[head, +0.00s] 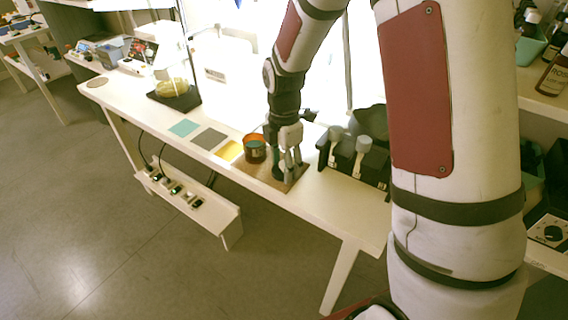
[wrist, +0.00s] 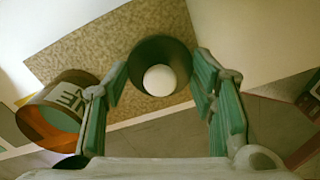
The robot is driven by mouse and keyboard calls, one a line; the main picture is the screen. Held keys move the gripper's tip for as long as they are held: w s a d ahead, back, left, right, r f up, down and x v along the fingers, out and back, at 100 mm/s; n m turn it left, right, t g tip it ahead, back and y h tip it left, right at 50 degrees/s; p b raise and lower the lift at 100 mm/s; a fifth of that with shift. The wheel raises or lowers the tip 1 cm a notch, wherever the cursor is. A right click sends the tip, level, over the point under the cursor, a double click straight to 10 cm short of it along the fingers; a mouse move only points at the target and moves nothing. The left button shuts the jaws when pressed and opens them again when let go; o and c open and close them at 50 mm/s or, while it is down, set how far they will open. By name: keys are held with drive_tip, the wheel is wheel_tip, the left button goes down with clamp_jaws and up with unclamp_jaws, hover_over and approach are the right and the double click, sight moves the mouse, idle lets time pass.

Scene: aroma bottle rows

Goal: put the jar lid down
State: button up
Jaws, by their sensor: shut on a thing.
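My gripper (head: 289,170) points down over the brown cork mat (head: 255,172) on the white bench. In the wrist view, its green-padded fingers (wrist: 160,85) are shut on a dark round piece with a pale round knob, which I take to be the jar lid (wrist: 146,50). In the head view the lid is mostly hidden by the fingers. I cannot tell whether it touches the mat. The amber jar (head: 255,155) stands open on the mat, just left of my gripper. It also shows in the wrist view (wrist: 62,98), with its label towards the fingers.
Teal, grey and yellow squares (head: 209,138) lie left of the mat. A black rack (head: 360,165) with grey-topped items stands close to the right. A balance-like stand (head: 178,100) is farther left. The bench's front edge (head: 310,212) is close to the mat.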

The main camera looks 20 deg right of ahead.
drive_tip(key=shift+f, duration=0.1)
drive_tip(key=o, duration=1)
drive_tip(key=shift+c, duration=0.2)
wheel_tip(320, 180, up, 12)
drive_tip(key=p, duration=0.2)
drive_tip(key=shift+r+p, duration=0.25)
drive_tip(key=shift+p, duration=0.15)
drive_tip(key=s+r+m, duration=0.5)
drive_tip(key=s+r, duration=0.2)
drive_tip(key=s, duration=0.2)
drive_tip(key=s+r+m+t, duration=0.1)
drive_tip(key=s+r+m, duration=0.2)
drive_tip(key=s+m, duration=1.2)
drive_tip(key=s, duration=0.8)
drive_tip(key=shift+s+m, duration=0.15)
drive_tip(key=shift+m, duration=0.25)
